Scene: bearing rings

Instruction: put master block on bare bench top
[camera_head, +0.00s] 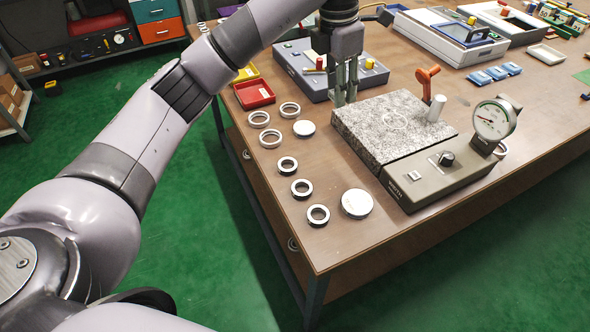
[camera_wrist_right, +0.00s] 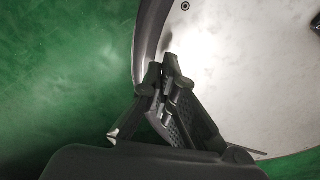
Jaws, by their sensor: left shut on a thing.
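My left gripper (camera_head: 346,98) points down over the bench top (camera_head: 400,50), at the back left corner of the speckled granite plate (camera_head: 390,125). Its fingers are shut on a small grey thing, mostly hidden between them. It may be the master block, but I cannot make out its shape. I cannot tell whether it touches the bench. My right gripper (camera_wrist_right: 160,75) shows in the right wrist view, over green floor and beside a pale rounded surface. No object shows between its fingers, and their gap is unclear.
Several rings (camera_head: 288,165) and a white disc (camera_head: 357,203) lie at front left. A blue-grey case (camera_head: 300,70) and a red tray (camera_head: 254,94) stand behind. Bare bench lies left of the plate.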

